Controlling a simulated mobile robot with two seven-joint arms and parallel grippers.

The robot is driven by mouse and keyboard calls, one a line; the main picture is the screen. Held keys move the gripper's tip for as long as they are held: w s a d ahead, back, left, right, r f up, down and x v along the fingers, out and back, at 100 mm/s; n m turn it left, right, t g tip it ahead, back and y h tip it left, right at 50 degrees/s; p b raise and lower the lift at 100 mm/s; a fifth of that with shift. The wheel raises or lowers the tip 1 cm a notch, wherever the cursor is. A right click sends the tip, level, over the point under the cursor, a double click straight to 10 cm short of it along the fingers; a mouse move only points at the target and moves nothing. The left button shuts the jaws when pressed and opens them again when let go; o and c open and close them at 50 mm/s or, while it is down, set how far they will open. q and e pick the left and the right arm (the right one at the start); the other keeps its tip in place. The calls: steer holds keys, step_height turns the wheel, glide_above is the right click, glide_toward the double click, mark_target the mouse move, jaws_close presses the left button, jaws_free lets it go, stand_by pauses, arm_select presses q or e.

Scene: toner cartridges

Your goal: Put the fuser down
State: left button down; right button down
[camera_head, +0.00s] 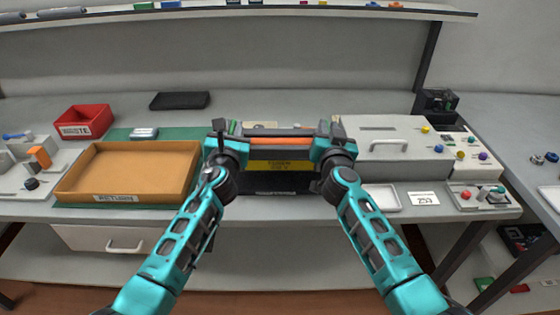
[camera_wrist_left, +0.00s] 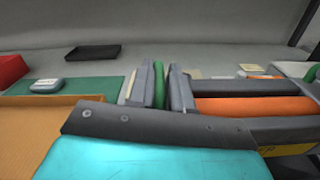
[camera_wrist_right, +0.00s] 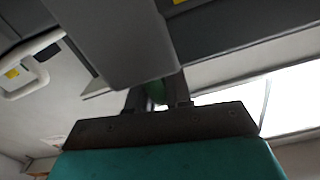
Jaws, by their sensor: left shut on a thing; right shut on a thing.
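The fuser (camera_head: 278,141) is a long dark grey bar with an orange roller. It spans between my two grippers in the head view, and its left part with the roller (camera_wrist_left: 255,107) shows in the left wrist view. My left gripper (camera_head: 222,130) is shut on the green tab at its left end (camera_wrist_left: 159,85). My right gripper (camera_head: 335,130) is shut on a green tab at its right end, partly hidden by a grey body in the right wrist view (camera_wrist_right: 157,94). A dark part with a yellow label (camera_head: 278,166) shows just below the roller. I cannot tell whether the fuser rests on anything.
A brown RETURN tray (camera_head: 130,197) lies on a green mat at the left, with a red WASTE bin (camera_head: 84,121) behind. A light grey machine with a handle (camera_head: 390,140) stands close on the right. A black flat tray (camera_head: 180,100) lies at the back.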

arm_select(q)
steer(key=shift+s+r, duration=0.1)
steer(key=shift+s, duration=0.1)
arm_select(e)
steer(key=shift+s+r, duration=0.15)
steer(key=shift+r, duration=0.15)
